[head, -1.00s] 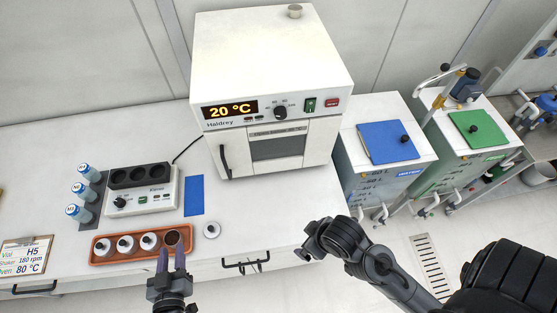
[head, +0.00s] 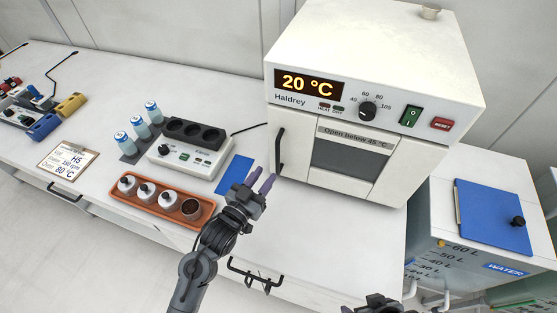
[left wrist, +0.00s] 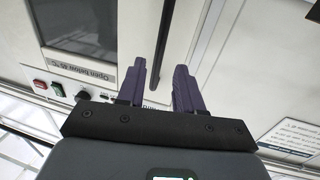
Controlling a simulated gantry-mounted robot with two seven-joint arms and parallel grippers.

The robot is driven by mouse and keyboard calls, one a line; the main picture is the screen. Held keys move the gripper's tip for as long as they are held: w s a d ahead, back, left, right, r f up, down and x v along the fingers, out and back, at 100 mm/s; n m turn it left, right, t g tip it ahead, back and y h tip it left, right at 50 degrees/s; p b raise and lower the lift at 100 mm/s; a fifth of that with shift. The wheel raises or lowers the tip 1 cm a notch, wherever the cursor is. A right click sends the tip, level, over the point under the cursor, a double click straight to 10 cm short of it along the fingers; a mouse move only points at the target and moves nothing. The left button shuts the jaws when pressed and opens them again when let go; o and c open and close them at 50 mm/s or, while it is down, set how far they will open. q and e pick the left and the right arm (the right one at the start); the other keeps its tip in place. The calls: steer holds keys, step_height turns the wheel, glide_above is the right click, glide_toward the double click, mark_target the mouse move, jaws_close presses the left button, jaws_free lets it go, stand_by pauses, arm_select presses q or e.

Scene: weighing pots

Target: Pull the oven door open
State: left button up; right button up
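The white oven (head: 370,95) stands at the back of the bench, its display reading 20 °C. Its door (head: 345,180) is shut and has a dark window. A black vertical door handle (head: 280,152) is on the door's left side. My left gripper (head: 262,181) is just in front of the handle's lower end, fingers apart and empty. In the left wrist view, the handle (left wrist: 163,40) lines up between the two purple fingers (left wrist: 160,72); I cannot tell whether it lies within their reach. My right gripper (head: 378,304) is mostly cut off at the bottom edge.
An orange tray (head: 165,211) with several small pots lies left of my left arm. A grey and white shaker (head: 190,150) and a blue mat (head: 234,173) are left of the oven. A blue-lidded water tank (head: 495,215) stands right.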

arm_select(q)
glide_above(277, 172)
steer(key=shift+w+b, duration=0.3)
steer(key=shift+b, duration=0.15)
jaws_close()
stand_by(0.3)
